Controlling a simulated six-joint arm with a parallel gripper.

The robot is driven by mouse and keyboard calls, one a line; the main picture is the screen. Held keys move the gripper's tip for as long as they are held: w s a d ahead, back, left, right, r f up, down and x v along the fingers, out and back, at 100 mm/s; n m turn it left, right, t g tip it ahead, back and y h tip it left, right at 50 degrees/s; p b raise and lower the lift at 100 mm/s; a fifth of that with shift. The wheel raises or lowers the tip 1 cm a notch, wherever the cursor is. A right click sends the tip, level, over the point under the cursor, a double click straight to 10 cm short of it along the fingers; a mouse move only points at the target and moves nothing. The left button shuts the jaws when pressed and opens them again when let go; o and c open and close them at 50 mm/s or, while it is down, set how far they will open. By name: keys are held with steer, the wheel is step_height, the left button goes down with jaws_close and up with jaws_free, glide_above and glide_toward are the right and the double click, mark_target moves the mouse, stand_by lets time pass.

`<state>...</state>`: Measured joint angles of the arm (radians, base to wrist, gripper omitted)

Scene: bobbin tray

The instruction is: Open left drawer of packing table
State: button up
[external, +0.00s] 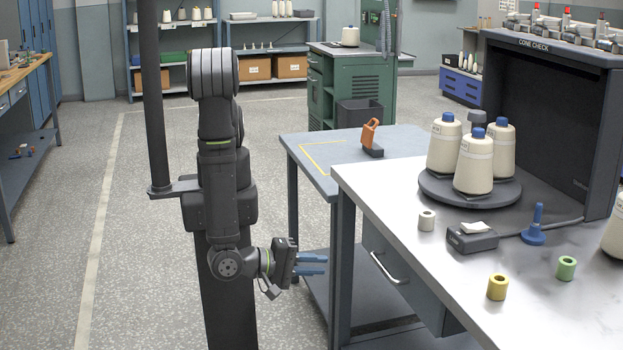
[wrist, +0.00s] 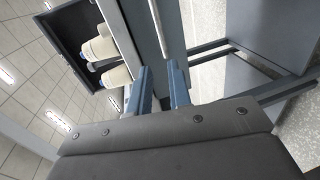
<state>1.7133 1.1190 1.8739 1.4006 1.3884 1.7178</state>
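The packing table (external: 455,258) has a pale metal top and stands at the right of the external view. A blue-grey drawer front (external: 412,296) sits under its left edge and looks shut. A light bar handle (external: 385,268) is on that front. My gripper (external: 325,264) has blue fingers, is open and empty, and points right toward the drawer, apart from the handle. In the wrist view the two fingers (wrist: 160,84) show with a gap between them.
A lower side table (external: 410,140) with an orange-handled tool (external: 370,138) stands behind. On the packing table are cones on a round turntable (external: 470,192), a dark cone-check booth (external: 545,130), a grey scanner-like device (external: 472,238) and small spools. The floor at left is clear.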

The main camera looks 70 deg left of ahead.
mark_target(378, 266)
steer(key=x, duration=1.7)
steer(key=shift+c, duration=0.5)
jaws_close()
